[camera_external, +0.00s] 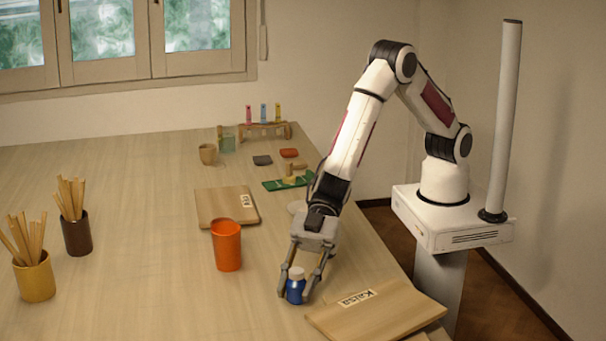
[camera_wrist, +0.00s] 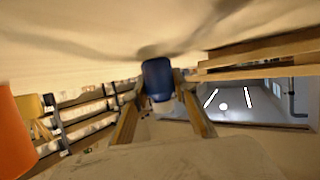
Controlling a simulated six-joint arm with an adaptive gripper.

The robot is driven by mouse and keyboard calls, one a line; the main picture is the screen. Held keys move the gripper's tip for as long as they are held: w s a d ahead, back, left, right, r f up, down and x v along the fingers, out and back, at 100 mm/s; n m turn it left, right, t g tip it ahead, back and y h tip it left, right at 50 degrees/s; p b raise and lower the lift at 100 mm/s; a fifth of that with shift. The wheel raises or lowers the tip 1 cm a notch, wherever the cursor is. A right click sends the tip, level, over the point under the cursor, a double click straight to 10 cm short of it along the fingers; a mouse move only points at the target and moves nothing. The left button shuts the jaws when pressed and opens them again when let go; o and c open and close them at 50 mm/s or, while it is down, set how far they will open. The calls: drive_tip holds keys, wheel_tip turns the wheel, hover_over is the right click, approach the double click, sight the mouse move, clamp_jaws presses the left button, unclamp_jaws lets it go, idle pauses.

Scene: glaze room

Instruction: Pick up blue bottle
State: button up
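The blue bottle (camera_external: 295,290) with a pale cap stands upright on the table near its right front edge. My gripper (camera_external: 297,288) points down at it, with one finger on each side. In the wrist view the bottle (camera_wrist: 157,80) sits between the two fingertips (camera_wrist: 158,86), its pale cap towards my palm. The fingers are very close to the bottle's sides. I cannot tell whether they touch it or a small gap remains.
A board marked "Kaisa" (camera_external: 405,312) lies just right of the bottle. An orange cup (camera_external: 226,246) stands to the left, with another board (camera_external: 218,207) behind it. Yellow (camera_external: 36,280) and brown (camera_external: 77,236) cups with sticks stand far left. The front middle table is clear.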

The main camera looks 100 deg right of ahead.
sight(297, 270)
idle(0.3)
drive_tip(key=shift+r, duration=5)
